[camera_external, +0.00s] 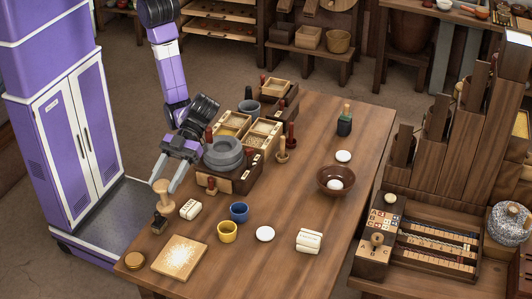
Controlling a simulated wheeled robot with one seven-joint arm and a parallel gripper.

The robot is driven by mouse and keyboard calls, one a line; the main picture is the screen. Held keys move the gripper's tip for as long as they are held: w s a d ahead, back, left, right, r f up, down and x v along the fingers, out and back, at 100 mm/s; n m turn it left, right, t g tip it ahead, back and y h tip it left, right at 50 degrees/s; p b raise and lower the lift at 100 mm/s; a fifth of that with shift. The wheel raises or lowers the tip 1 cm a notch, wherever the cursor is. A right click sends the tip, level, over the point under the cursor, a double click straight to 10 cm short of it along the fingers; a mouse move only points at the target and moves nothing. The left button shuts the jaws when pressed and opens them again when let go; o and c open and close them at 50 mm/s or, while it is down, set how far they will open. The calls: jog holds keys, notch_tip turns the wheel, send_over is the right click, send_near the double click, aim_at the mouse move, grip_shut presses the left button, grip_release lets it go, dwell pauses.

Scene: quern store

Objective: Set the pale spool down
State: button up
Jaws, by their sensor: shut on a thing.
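The pale spool (161,199) is a light wooden piece with wide ends and a narrow waist. It stands about upright between the fingertips of my gripper (163,185), which is shut on it. The spool is near the left edge of the wooden table (287,215). A small dark block with a knob (158,224) shows just below it in the picture. I cannot tell how far the spool's lower end is above the table.
Near the spool are white rolls (190,209), a blue cup (239,211), a yellow cup (228,232) and a square board (180,257). A grey quern (224,154) stands behind, right of my gripper. The table's front middle has free room.

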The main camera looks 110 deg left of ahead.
jog(key=s+d+m+g+y, duration=0.15)
jog(key=s+m+g, duration=0.3)
jog(key=s, duration=0.45)
jog(key=f, duration=1.9)
jog(key=shift+w+d+p, duration=0.1)
jog(key=shift+w+p, duration=0.15)
jog(key=shift+p, duration=0.05)
jog(key=o, duration=1.4)
